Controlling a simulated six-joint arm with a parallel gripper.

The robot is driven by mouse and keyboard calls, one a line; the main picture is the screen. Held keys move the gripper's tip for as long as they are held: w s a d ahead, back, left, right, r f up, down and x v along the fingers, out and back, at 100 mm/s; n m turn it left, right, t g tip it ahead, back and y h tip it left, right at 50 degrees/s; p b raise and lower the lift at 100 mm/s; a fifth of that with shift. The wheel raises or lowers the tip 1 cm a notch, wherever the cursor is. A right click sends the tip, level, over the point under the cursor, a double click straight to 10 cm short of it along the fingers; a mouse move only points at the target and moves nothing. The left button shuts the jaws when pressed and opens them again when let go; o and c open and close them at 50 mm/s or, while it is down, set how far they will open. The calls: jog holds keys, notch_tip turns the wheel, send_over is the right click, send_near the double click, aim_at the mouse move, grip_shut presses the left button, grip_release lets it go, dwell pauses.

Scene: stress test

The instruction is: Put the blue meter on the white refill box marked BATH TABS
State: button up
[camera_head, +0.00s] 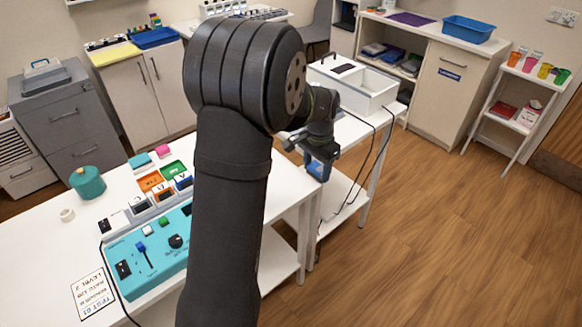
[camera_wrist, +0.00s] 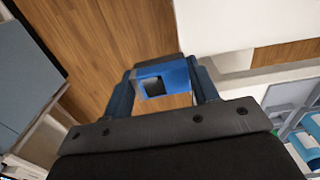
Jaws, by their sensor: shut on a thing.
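My gripper (camera_head: 314,157) is shut on the blue meter (camera_head: 319,170) and holds it in the air, beside the right end of the white table. In the wrist view the meter (camera_wrist: 178,72), blue with a dark square window, sits between the two fingers of my gripper (camera_wrist: 163,84). I cannot read BATH TABS on anything in view. A small white box (camera_head: 529,117) with red on it stands on the middle shelf of the rack at right; its marking is too small to read.
A white open-topped box (camera_head: 372,93) stands on a white stand (camera_head: 357,128) behind my gripper, with cables hanging down. A teal panel (camera_head: 150,262) and a teal pot (camera_head: 87,183) are on the table (camera_head: 40,255). Wooden floor (camera_head: 450,220) is clear at right.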

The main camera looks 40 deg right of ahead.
jog(key=w+a+r, duration=0.6)
jog(key=a+r, duration=0.5)
jog(key=r, duration=0.1)
jog(key=w+a+f, duration=0.1)
jog(key=w+f, duration=0.1)
jog(key=w, duration=0.1)
jog(key=w+a+f, duration=0.1)
jog(key=w+f, duration=0.1)
jog(key=w, duration=0.1)
jog(key=w+a+f, duration=0.2)
jog(key=w, duration=0.2)
jog(key=shift+w+a+f, duration=0.1)
jog(key=shift+f, duration=0.2)
jog(key=shift+w+a+f, duration=0.15)
jog(key=shift+w+f, duration=0.15)
jog(key=shift+f, duration=1.9)
jog(key=shift+f, duration=0.2)
jog(key=o, duration=1)
jog(key=shift+r, duration=0.1)
